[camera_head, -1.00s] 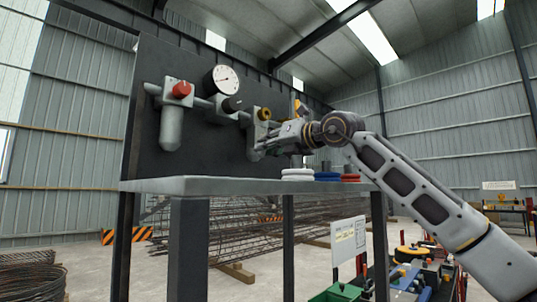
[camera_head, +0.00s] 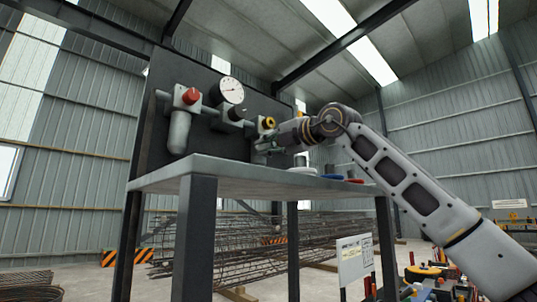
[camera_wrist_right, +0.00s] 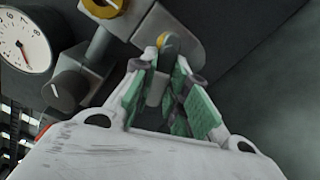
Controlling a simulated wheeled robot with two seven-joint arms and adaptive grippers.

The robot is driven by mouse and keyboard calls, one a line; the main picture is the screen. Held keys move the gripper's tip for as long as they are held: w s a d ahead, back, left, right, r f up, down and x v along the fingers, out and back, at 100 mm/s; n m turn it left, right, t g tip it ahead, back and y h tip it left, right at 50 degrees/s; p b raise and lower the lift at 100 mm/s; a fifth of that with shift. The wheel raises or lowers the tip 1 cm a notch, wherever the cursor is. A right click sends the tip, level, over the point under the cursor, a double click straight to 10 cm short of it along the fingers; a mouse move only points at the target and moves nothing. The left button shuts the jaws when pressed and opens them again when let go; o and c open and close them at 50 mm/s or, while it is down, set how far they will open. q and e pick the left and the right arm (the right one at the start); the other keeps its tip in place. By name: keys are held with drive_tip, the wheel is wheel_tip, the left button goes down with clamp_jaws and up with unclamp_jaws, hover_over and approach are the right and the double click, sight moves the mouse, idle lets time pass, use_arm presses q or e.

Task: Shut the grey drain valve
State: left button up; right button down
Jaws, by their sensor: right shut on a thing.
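The grey drain valve (camera_wrist_right: 155,90) shows in the right wrist view as a grey piece below a small yellow part, between my green-padded fingers. My right gripper (camera_wrist_right: 160,95) is shut on it; the pads hide much of it. The valve is hidden there behind the gripper. Which way its handle points I cannot tell. My left gripper is in neither view.
The dark panel (camera_head: 215,88) carries a red knob (camera_head: 191,96), a white gauge (camera_head: 231,90) and a dark grey knob (camera_head: 236,113) along the pipe. A grey bench (camera_head: 225,174) juts out below, with white, blue and red rings at its right. Rebar cages lie behind.

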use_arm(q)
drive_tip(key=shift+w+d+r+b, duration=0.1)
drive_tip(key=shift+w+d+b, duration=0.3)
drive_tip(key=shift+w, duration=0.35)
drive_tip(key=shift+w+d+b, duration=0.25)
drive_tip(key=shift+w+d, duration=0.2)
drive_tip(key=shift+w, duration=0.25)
use_arm(e)
drive_tip(key=shift+r+m, duration=0.3)
drive_tip(key=shift+m, duration=0.8)
drive_tip(key=shift+r+m, duration=0.3)
drive_tip(key=shift+m, duration=0.8)
drive_tip(key=c, duration=1.4)
unclamp_jaws()
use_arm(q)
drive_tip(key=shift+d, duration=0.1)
use_arm(e)
drive_tip(key=shift+v, duration=6)
